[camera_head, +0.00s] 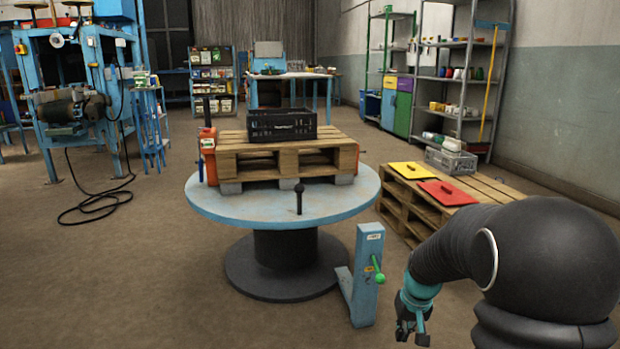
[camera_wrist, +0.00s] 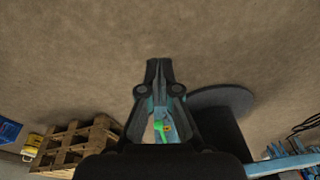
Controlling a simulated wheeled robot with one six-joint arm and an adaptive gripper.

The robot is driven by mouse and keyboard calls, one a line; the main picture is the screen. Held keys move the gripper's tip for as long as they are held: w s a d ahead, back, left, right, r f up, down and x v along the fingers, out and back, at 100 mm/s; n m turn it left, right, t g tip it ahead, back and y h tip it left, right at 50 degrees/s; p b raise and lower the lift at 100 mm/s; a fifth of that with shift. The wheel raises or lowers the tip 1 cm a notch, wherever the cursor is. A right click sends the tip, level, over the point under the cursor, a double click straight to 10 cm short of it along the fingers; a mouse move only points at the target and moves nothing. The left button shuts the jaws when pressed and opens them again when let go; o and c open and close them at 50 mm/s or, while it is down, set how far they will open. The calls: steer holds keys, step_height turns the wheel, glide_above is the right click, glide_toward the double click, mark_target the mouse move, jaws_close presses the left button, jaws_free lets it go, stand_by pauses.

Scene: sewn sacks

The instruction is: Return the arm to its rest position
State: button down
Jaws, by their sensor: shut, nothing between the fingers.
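My gripper (camera_head: 412,335) hangs at the end of my dark arm at the lower right of the head view, over the floor and to the right of a blue post (camera_head: 367,275) with a green knob. It is shut and empty. In the wrist view my gripper (camera_wrist: 158,64) shows with its fingertips together, against bare brown floor. The fingers touch nothing that I can see. Part of the blue post and its green knob show between the finger linkages in the wrist view.
A round blue table (camera_head: 230,205) on a dark base bears a wooden pallet (camera_head: 285,150) with a black crate (camera_head: 282,125). Another pallet (camera_head: 420,208) at the right carries a yellow sheet (camera_head: 408,170), a red sheet (camera_head: 446,193) and a grey crate (camera_head: 451,160). The floor at left front is clear.

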steer(key=s+a+r+t+p, duration=0.2)
steer(key=s+a+r+p, duration=0.1)
steer(key=s+r, duration=0.9)
steer(key=s+a+r+t+p, duration=0.2)
steer(key=s+a+r+p, duration=0.1)
steer(key=s+r, duration=0.9)
steer(key=shift+s+a+n+h+p, duration=0.15)
steer(key=shift+s+n+h+p, duration=0.25)
steer(key=shift+s, duration=0.65)
